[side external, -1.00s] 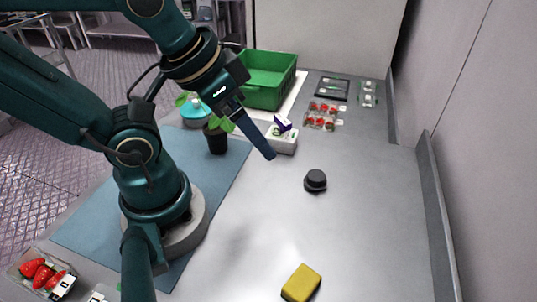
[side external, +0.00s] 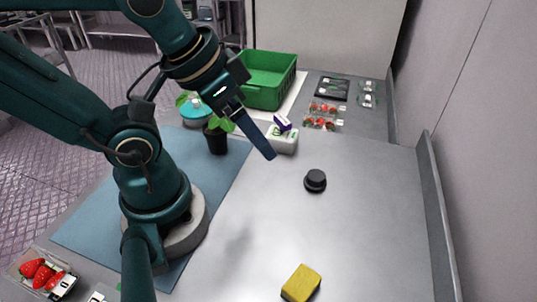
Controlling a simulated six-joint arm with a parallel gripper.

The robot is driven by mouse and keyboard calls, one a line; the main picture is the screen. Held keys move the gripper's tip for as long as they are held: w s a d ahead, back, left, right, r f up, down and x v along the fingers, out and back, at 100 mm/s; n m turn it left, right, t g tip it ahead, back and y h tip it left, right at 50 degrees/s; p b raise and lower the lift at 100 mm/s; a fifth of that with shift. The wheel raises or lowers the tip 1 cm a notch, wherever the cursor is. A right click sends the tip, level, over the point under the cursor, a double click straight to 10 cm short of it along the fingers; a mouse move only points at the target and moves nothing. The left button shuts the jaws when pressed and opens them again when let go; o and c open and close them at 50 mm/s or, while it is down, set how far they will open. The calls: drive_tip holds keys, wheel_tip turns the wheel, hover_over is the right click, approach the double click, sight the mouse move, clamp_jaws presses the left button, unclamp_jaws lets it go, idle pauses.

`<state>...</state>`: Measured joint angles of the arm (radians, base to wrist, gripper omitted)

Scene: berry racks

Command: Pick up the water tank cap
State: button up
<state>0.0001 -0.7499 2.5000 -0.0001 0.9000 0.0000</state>
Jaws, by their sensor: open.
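A small black round cap (side external: 315,181) with a wider brim lies on the grey table, right of the middle of the view. I take it to be the water tank cap. My gripper (side external: 268,153) points down and to the right, above the table, up and to the left of the cap and apart from it. It is open and holds nothing that I can see. From this side its fingers overlap, so the gap between them is hidden.
A white box with a purple item (side external: 283,137) stands behind my gripper. A potted plant (side external: 217,140), a green crate (side external: 267,82) and berry punnets (side external: 322,115) are further back. A yellow sponge (side external: 301,283) lies in front. The table around the cap is clear; a raised edge (side external: 437,210) runs along the right.

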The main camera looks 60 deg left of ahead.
drive_tip(key=shift+o, duration=0.9)
drive_tip(key=shift+s, duration=0.1)
